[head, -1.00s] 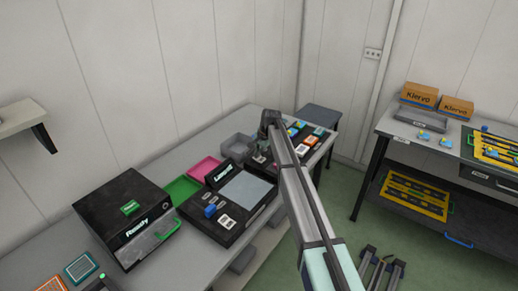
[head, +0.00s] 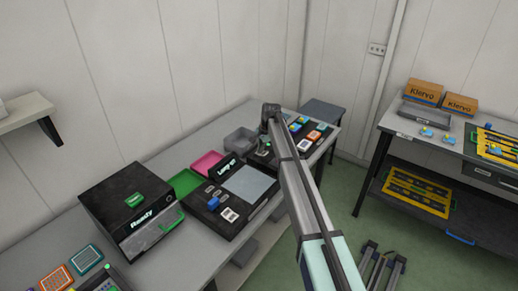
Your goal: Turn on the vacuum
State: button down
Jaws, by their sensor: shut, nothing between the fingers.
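A black unit (head: 246,214) with a pale blue-grey plate (head: 248,186) stands on the long grey bench. It has a small upright display (head: 227,167) whose text starts with "Lamp", a blue knob or switch (head: 212,204) and several small labelled controls on its left part. No label that I can read says vacuum. My arm comes from the lower right and bends down at its far end. My gripper (head: 264,151) is small and partly hidden by the arm. It is shut and empty, behind the black unit and apart from the blue knob.
A black box (head: 128,215) marked "Ready" with a green handle stands at left. Green (head: 186,183) and pink (head: 207,164) trays and a grey bin (head: 240,140) line the wall side. Small coloured items lie beyond my gripper. A second bench (head: 438,132) stands right.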

aim_at(263, 153)
jog(key=shift+s+d+r, duration=0.15)
jog(key=shift+s+d, duration=0.2)
jog(key=shift+d, duration=0.15)
jog(key=shift+r, duration=0.1)
jog(key=w+a+b+v, duration=0.1)
jog(key=a+v, duration=0.1)
jog(key=v, duration=1.1)
jog(key=shift+w+a+r+b, duration=0.25)
jog(key=shift+w+r+b, duration=0.05)
jog(key=shift+r, duration=0.25)
